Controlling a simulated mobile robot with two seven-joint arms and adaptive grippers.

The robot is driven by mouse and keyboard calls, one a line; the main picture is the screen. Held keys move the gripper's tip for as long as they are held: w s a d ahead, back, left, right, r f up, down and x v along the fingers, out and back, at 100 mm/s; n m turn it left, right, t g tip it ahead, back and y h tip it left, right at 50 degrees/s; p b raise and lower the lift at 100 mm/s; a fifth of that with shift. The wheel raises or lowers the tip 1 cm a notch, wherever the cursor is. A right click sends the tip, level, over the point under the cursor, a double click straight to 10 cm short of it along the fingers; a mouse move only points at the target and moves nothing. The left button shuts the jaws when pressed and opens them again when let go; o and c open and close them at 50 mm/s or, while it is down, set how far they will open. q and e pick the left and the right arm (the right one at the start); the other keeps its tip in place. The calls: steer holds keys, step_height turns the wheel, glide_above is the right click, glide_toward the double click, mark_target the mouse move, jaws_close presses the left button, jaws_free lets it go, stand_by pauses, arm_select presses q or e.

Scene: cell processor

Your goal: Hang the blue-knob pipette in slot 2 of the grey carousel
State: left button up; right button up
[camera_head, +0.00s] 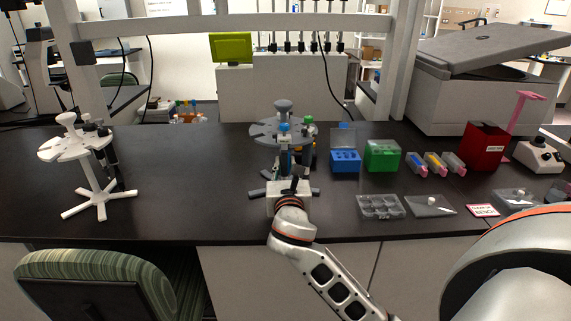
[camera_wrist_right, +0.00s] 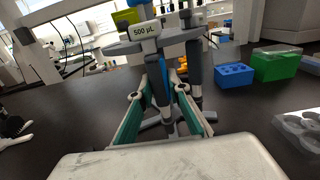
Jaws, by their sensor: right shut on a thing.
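The grey carousel (camera_head: 262,130) stands on the dark bench at the middle of the head view, with several pipettes around it. The blue-knob pipette (camera_head: 284,128) is upright at its near side. My right gripper (camera_head: 289,180) is in front of the carousel and shut on this pipette. In the right wrist view the gripper's green-padded fingers (camera_wrist_right: 164,110) are on both sides of the grey pipette body (camera_wrist_right: 154,72), below a "500 µL" label. I cannot tell whether the pipette sits in a slot, nor which slot is which. My left gripper is not in view.
A white carousel (camera_head: 75,148) with pipettes stands at the left. Blue (camera_head: 345,160) and green (camera_head: 382,156) racks, colored tubes (camera_head: 436,163) and clear trays (camera_head: 380,207) lie to the right. The bench between the carousels is clear.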

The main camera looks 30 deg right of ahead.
steer(key=shift+w+d, duration=0.1)
steer(key=shift+w, duration=0.1)
steer(key=shift+w+d+p, duration=0.15)
steer(key=shift+w+p, duration=0.1)
steer(key=shift+p, duration=0.25)
steer(key=shift+w+d, duration=0.1)
steer(key=shift+f+p, duration=0.2)
steer(key=shift+p, duration=0.2)
stand_by(0.3)
steer(key=shift+o, duration=0.2)
steer(key=shift+f, duration=0.15)
steer(key=o, duration=0.7)
steer(key=shift+o, duration=0.2)
steer(key=v, duration=1.2)
